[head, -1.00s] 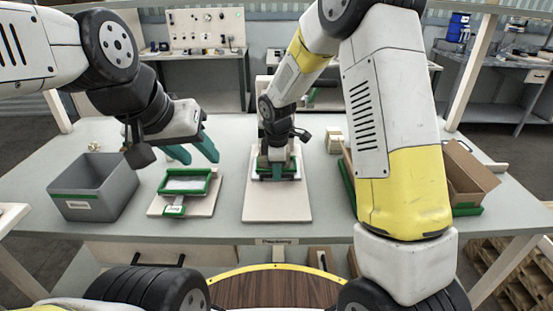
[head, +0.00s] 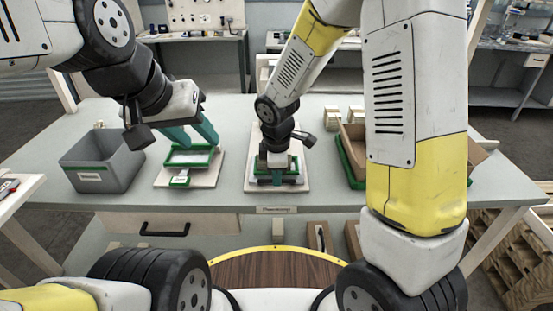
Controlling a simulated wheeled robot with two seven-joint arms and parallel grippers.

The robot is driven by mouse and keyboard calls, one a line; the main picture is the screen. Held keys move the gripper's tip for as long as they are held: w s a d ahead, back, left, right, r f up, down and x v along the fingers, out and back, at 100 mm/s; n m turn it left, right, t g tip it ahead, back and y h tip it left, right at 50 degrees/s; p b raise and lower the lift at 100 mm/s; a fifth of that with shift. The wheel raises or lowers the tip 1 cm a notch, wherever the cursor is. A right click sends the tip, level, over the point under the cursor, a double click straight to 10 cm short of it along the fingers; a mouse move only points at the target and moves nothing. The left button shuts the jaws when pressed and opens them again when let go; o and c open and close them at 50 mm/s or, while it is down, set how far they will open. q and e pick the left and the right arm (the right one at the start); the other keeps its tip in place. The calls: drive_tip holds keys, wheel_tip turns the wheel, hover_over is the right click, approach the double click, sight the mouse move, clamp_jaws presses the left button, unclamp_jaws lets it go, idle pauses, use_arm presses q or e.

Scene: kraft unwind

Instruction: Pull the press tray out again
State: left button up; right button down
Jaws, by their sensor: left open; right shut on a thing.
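The press tray (head: 296,180) is a green-rimmed tray near the front end of a pale board (head: 252,160) in the middle of the table. My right gripper (head: 277,178) points down at its front side and is shut on it. My gripper and wrist hide much of the tray. My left gripper (head: 203,143) is open and empty, with teal fingers above a second green-framed tray (head: 190,157) with a white inside, on its own pale board at the left. That tray has a green labelled tab at the front.
A grey bin (head: 104,168) stands on the table at the left. A cardboard box (head: 353,140) and a green tray edge (head: 346,163) lie at the right, partly behind my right arm. Small pale blocks (head: 332,115) stand at the back. The table front between the boards is clear.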

drive_tip(key=c, duration=1.5)
unclamp_jaws()
drive_tip(key=shift+o, duration=0.2)
wheel_tip(320, 180, up, 8)
drive_tip(key=s, duration=0.1)
drive_tip(key=shift+s+f, duration=0.15)
drive_tip(key=shift+s, duration=0.1)
drive_tip(key=s+d+r+m+t+y, duration=0.2)
drive_tip(key=s+d+r+m+t, duration=0.2)
drive_tip(key=s+d+r+m, duration=0.9)
wheel_tip(320, 180, up, 2)
drive_tip(key=s+m, duration=0.1)
drive_tip(key=m, duration=0.3)
drive_tip(key=shift+d+r, duration=0.2)
drive_tip(key=shift+d, duration=0.1)
